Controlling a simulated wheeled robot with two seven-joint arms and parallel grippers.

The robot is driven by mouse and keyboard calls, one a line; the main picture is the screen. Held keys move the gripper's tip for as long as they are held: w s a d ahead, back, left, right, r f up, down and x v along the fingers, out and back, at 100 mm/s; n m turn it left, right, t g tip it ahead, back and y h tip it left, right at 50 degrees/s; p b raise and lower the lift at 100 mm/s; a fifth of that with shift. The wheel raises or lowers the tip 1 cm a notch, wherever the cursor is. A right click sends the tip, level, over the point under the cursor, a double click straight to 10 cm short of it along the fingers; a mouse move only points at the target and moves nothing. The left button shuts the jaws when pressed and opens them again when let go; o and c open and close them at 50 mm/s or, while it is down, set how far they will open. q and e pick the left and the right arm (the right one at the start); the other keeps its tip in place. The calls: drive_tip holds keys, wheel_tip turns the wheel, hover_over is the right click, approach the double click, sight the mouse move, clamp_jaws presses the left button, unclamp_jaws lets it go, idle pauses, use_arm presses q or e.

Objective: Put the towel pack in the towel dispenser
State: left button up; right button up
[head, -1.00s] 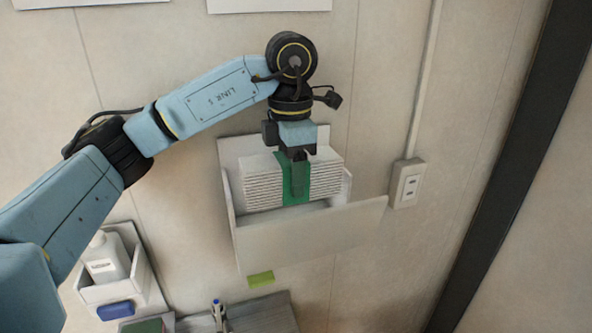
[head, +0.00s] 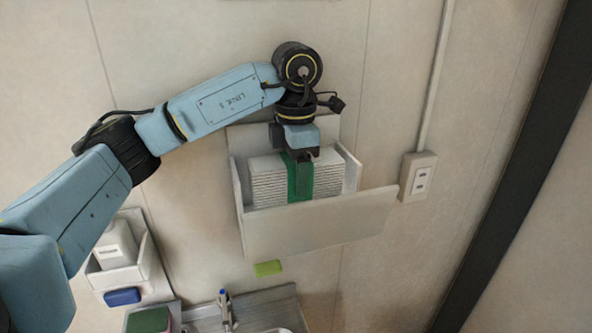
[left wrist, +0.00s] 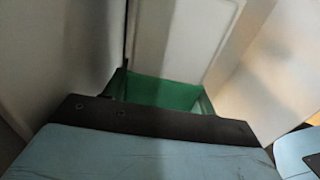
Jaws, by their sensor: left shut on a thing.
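The towel pack (head: 268,181) is a white ribbed stack with a green band (head: 301,186) around it. My left gripper (head: 301,160) is shut on the band side of the pack from above and holds it upright. The dispenser (head: 320,222) is a white wall box with an open top and a tilted front panel. The lower part of the pack is behind the front panel, between the side walls. Whether it touches the bottom is hidden. In the left wrist view the green band (left wrist: 160,92) shows beyond the dark gripper edge. My right gripper is not in view.
A wall socket (head: 419,177) is right of the dispenser. A white holder with a bottle (head: 116,244) and a blue block (head: 122,296) is at lower left. A yellow-green block (head: 268,268) sits below the dispenser, above a grey shelf (head: 280,309).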

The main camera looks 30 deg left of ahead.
use_arm(q)
drive_tip(key=o, duration=1.9)
drive_tip(key=shift+r, duration=0.15)
drive_tip(key=shift+r+p, duration=0.8)
drive_tip(key=shift+r, duration=3.1)
drive_tip(key=shift+d, duration=0.1)
